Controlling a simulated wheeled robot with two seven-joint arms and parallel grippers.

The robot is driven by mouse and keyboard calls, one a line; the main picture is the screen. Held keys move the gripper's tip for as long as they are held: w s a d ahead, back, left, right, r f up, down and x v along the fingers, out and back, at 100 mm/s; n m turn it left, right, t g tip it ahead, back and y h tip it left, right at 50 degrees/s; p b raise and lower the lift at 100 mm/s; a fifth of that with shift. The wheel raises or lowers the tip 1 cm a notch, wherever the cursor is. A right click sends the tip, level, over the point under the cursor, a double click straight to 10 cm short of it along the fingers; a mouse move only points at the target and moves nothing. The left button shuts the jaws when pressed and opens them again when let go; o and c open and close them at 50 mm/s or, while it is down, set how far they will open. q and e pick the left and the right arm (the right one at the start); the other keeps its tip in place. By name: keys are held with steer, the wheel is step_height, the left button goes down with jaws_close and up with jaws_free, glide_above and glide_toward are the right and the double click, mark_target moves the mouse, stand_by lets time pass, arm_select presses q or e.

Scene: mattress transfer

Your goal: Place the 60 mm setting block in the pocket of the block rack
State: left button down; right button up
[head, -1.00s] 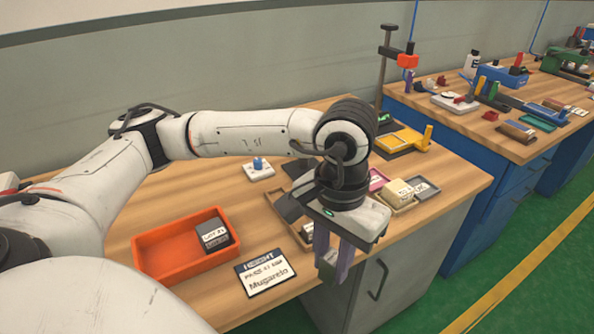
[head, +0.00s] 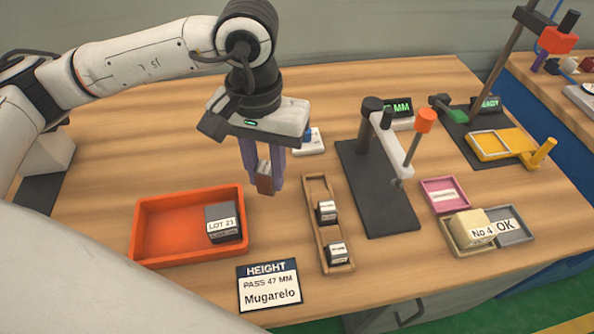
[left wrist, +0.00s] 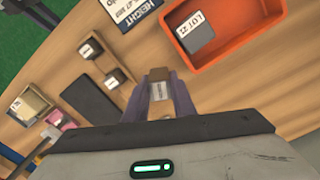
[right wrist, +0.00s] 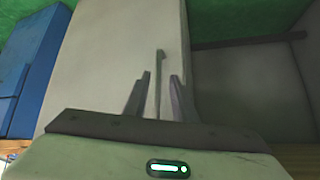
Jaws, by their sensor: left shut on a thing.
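My left gripper (head: 264,180) is shut on a small block (head: 265,178), brownish-grey in the head view. The block also shows between the fingers in the left wrist view (left wrist: 160,90), with a pale label too small to read. The gripper holds it above the table, between the orange tray and the block rack. The block rack (head: 320,204) is a narrow wooden tray with two dark labelled blocks (head: 327,212) (head: 337,253) in it; its far end looks empty. My right gripper (right wrist: 158,90) is open and empty in the right wrist view, before a pale cabinet front.
The orange tray (head: 165,250) holds a dark "LOT 21" block (head: 223,223). A "HEIGHT, PASS 47 MM" card (head: 269,285) lies at the front. A height gauge (head: 380,190) stands right of the rack. A pink tray (head: 444,195) and a beige "No 4" block (head: 470,227) lie further right.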

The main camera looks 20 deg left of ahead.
arm_select(q)
steer(key=w+d+n, duration=0.3)
steer(key=w+n, duration=0.2)
steer(key=n, duration=1.8)
glide_toward(317, 187)
steer(key=shift+f, duration=2.6)
steer(key=c, duration=1.5)
jaws_free()
step_height(317, 187, up, 12)
steer(key=shift+r+b, duration=0.15)
steer(key=shift+b, duration=0.45)
